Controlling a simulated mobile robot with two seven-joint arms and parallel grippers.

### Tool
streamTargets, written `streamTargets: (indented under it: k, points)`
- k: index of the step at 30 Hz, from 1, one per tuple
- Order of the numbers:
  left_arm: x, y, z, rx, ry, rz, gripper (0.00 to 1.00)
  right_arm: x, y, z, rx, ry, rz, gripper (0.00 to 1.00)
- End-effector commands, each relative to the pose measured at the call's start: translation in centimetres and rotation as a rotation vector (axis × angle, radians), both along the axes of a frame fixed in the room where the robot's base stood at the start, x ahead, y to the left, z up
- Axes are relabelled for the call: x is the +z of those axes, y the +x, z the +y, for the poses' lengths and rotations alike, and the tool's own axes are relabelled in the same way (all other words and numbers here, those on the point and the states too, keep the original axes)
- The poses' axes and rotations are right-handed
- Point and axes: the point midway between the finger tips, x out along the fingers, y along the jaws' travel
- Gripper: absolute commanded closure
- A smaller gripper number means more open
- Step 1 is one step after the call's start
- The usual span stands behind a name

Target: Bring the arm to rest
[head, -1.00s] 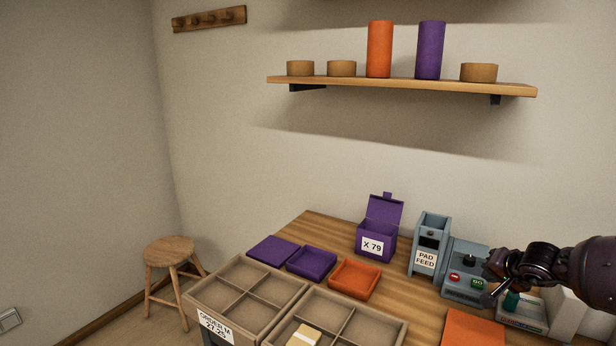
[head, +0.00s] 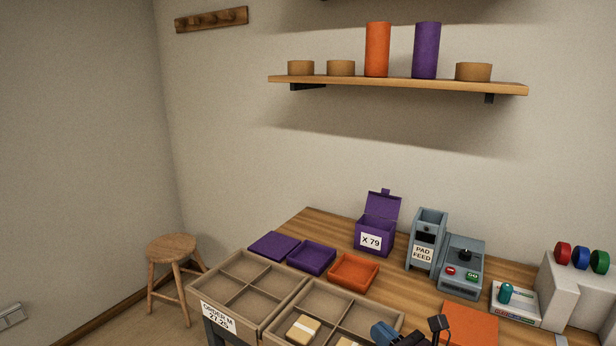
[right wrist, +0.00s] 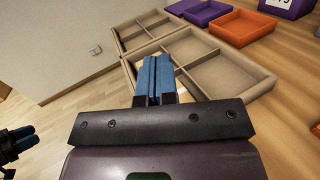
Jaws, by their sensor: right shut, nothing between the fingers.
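My right gripper (head: 384,333) shows at the bottom edge of the head view, its blue fingers over the near right part of the divided tray (head: 365,300). In the right wrist view my right gripper (right wrist: 153,80) is shut and empty, with its two blue fingers together in front of the tray (right wrist: 205,68). A dark shape with a blue end at the left edge of the right wrist view looks like my left gripper (right wrist: 18,135); its jaws are not clear. The left gripper is not seen in the head view.
Pale blocks (head: 303,327) lie in the tray. Behind are a purple tray (head: 311,258), an orange tray (head: 353,272), a purple box (head: 375,238), the pad feeder (head: 427,240) and the press controls (head: 461,268). An orange mat (head: 470,328) and a stool (head: 172,250) flank the trays.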

Motion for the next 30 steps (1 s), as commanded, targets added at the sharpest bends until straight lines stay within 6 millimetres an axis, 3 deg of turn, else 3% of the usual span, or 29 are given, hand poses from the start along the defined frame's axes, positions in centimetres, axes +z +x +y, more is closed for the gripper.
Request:
streamTargets:
  k: [2,8,14,18,24,30]
  points:
    - [-0.1,-0.2,0.0,0.002,0.0,0.004,0.57,0.3,-1.4,-0.2,-0.106,0.257,0.111,1.0]
    - [-0.1,-0.1,0.0,0.0,0.0,0.002,0.57,-0.3,-4.5,-3.7,-0.413,0.863,0.374,1.0]
    - [0.0,0.2,0.0,-0.001,-0.001,-0.002,0.57,-3.4,-9.5,-8.3,-0.773,1.425,0.602,1.0]
    - [0.1,0.2,-0.1,-0.001,-0.001,-0.004,0.57,-6.1,-14.6,-11.0,-1.055,1.788,0.723,1.0]
    - [0.1,0.3,-0.1,-0.001,-0.002,-0.005,0.57,-8.8,-21.9,-13.0,-1.42,2.173,0.811,1.0]
    - [0.1,0.3,-0.1,-0.001,-0.002,-0.005,0.57,-9.7,-26.8,-13.4,-1.656,2.378,0.833,1.0]
